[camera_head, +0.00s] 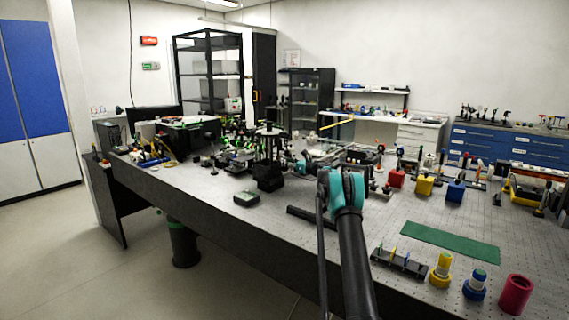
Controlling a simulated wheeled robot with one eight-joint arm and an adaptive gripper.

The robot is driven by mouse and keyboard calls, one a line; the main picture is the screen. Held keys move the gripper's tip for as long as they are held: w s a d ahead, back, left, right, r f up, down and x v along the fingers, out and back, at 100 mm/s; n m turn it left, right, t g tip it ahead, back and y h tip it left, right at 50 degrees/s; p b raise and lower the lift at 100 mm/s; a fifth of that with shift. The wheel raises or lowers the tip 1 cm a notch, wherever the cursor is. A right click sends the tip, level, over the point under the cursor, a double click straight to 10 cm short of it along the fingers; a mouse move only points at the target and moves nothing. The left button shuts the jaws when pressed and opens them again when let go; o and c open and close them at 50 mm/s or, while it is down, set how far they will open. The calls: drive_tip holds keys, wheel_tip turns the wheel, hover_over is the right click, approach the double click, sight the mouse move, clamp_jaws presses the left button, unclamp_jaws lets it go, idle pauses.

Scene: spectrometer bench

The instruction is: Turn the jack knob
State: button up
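A black stand-like device (268,172) with a flat top plate stands on the optical bench left of the middle; it may be the jack, but I cannot make out its knob. My arm reaches in from the bottom edge and bends at a teal joint. My gripper (291,163) seems to be at the arm's far end, just right of the black device. It is small and dark against the clutter, so its fingers and any contact are unclear.
The perforated bench (190,186) has a clear front left strip. A small dark green box (246,198) lies in front of the device. A green mat (452,241), a yellow knobbed part (441,269), a blue one (475,285) and a red cylinder (515,294) are at right.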

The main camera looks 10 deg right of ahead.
clamp_jaws()
drive_tip(key=shift+h, duration=0.3)
drive_tip(key=m+t+h, duration=0.3)
drive_tip(key=shift+a+h, duration=0.1)
drive_tip(key=shift+h, duration=0.3)
drive_tip(key=shift+m+t+h, duration=0.8)
drive_tip(key=shift+m+h, duration=0.8)
drive_tip(key=shift+h, duration=0.4)
drive_tip(key=shift+o, duration=0.4)
unclamp_jaws()
